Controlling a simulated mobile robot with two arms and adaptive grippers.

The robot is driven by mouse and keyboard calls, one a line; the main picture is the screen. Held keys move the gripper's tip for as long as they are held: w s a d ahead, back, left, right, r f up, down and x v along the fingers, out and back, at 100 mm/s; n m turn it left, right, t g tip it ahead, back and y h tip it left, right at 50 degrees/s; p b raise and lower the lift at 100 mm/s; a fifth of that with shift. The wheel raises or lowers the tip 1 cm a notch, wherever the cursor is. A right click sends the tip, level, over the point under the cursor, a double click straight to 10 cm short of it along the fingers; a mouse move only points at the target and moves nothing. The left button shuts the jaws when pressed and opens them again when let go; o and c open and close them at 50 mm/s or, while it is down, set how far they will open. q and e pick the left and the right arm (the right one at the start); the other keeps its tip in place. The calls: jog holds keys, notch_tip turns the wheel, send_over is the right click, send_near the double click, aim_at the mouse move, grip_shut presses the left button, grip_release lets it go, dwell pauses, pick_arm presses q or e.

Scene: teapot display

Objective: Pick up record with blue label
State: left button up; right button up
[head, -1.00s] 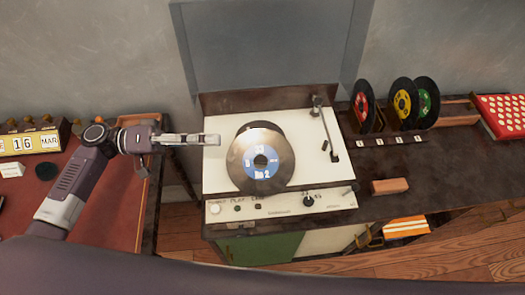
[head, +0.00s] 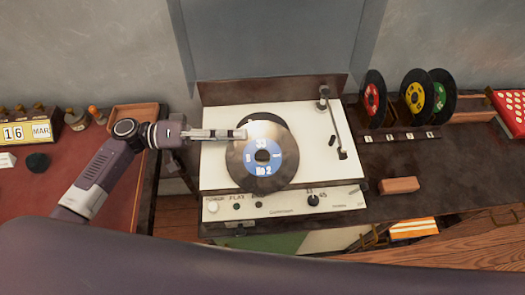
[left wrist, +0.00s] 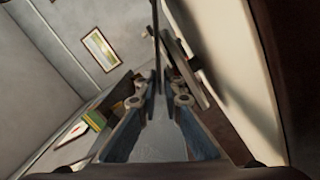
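A black record with a blue label reading 33 and No 2 (head: 262,176) is at the white record player (head: 218,171), offset towards me from the dark round platter (head: 258,118) behind it. My left gripper (head: 243,133) reaches in from the left, its tips overlapping the record's upper left edge. In the left wrist view, the fingers (left wrist: 160,82) are close together, with a thin dark edge (left wrist: 157,35), apparently the record's, between them. Whether they press on it cannot be told. My right gripper is not in view.
The tone arm (head: 334,125) rests at the player's right. Records with red (head: 372,98), yellow (head: 416,96) and green (head: 441,97) labels stand in a rack at right. A brown block (head: 398,185) lies in front. A calendar (head: 28,130) is at left.

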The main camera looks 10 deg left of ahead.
pick_arm(q)
jog(key=shift+w+d, duration=0.15)
jog(key=shift+d, duration=1)
grip_shut()
jog(key=shift+r, duration=0.1)
